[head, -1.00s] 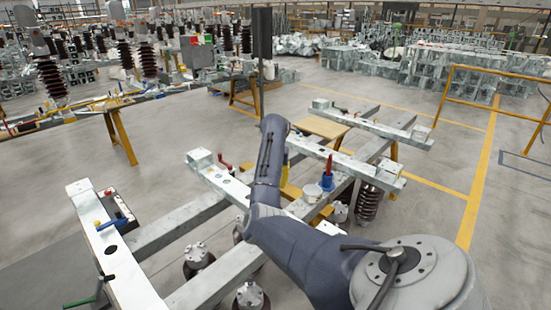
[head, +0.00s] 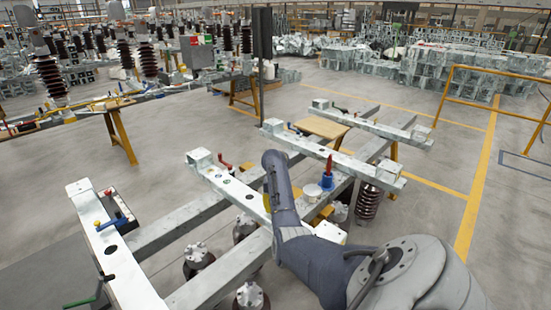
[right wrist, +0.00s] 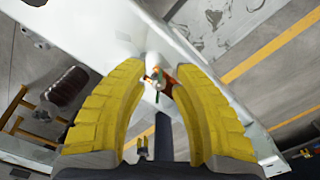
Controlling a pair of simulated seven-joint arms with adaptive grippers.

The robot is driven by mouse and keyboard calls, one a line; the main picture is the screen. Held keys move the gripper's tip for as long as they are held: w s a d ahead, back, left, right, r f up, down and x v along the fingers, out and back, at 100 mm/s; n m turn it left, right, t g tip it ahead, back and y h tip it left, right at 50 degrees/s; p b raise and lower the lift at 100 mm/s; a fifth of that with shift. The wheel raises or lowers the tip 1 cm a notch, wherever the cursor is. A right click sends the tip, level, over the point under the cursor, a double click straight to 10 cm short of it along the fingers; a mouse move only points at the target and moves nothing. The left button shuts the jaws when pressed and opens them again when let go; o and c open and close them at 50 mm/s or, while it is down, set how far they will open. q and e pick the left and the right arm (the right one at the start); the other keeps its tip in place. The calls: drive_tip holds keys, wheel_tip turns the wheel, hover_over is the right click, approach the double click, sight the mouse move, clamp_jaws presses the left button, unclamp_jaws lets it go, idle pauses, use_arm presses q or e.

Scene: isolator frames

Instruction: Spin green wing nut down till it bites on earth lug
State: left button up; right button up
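My right gripper (right wrist: 157,72) fills the right wrist view, its two yellow fingers spread on either side of a small fitting on a pale steel beam (right wrist: 92,30). A small green piece (right wrist: 155,73), probably the wing nut, shows between the fingertips, with a pale stud. An orange-red piece (right wrist: 166,84) lies close beside it; I cannot tell whether it is the earth lug. No contact with the fingers is clear. In the head view my arm hides the fitting, and only a bit of the yellow right gripper (head: 267,202) shows. My left gripper is out of view.
Galvanised beams form a frame.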

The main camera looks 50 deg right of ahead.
drive_tip(key=shift+f, duration=0.1)
drive_tip(key=shift+c, duration=0.6)
clamp_jaws()
drive_tip(key=shift+m, duration=0.3)
